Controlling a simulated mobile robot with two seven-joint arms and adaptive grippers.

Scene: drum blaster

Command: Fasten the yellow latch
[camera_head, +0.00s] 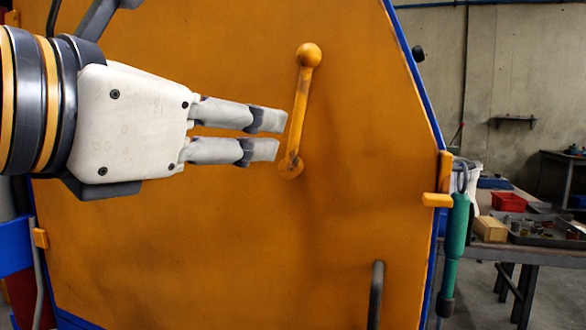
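The yellow latch (299,105) is a lever with a round ball knob at its top, mounted on a large orange door panel (200,240). It stands nearly upright, its top leaning slightly right, with its pivot at the lower end. My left gripper (280,135) comes in from the left, its two fingers pointing right and lying close together with only a thin gap. Nothing shows between them. The fingertips are just left of the lever's lower half; I cannot tell whether they touch it. My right gripper is not in view.
A dark bar handle (376,295) is low on the panel. At its right edge are a yellow block (437,200) and a green-handled part (455,245). Behind, a workbench (520,245) holds a red bin (508,202). The panel right of the lever is clear.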

